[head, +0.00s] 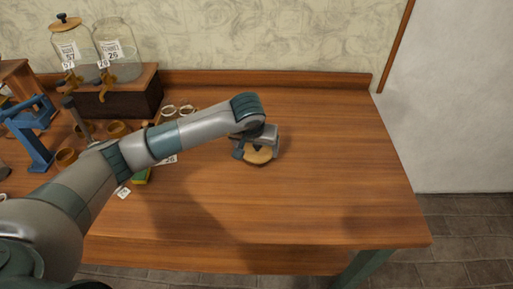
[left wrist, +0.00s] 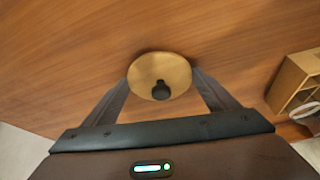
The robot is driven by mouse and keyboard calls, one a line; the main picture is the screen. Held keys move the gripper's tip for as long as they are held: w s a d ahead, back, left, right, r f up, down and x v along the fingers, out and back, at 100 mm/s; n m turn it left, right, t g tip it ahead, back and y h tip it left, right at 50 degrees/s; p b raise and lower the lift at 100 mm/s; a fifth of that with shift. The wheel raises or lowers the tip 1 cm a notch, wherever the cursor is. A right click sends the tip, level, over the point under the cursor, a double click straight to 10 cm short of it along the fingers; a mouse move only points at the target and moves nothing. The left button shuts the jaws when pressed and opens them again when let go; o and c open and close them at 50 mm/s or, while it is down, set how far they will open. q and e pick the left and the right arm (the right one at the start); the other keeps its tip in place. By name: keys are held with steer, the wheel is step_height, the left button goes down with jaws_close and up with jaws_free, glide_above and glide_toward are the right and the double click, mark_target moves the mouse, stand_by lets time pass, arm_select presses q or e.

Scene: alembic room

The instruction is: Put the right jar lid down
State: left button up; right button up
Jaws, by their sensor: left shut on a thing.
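The right jar lid (head: 258,156) is a round, pale wooden disc with a dark knob. It also shows in the left wrist view (left wrist: 148,72), knob toward the camera, between the two fingers. My left gripper (head: 256,150) is shut on it over the clear middle of the table (head: 330,180). The lid is at or just above the tabletop; I cannot tell whether it touches. The right jar (head: 118,55) stands at the back left with its top open. The left jar (head: 72,48) beside it wears a wooden lid with a dark knob. My right gripper is not in view.
Both jars, with taps, stand on a dark wooden stand (head: 120,98). A blue apparatus (head: 32,130), small cups (head: 118,129) and paper labels (head: 123,192) crowd the left side. The table's right half is bare, with a raised ledge (head: 270,78) along the back wall.

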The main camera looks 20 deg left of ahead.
arm_select(q)
steer(key=o, duration=1)
steer(key=shift+c, duration=0.2)
steer(key=shift+o, duration=0.3)
steer(key=shift+r, duration=0.1)
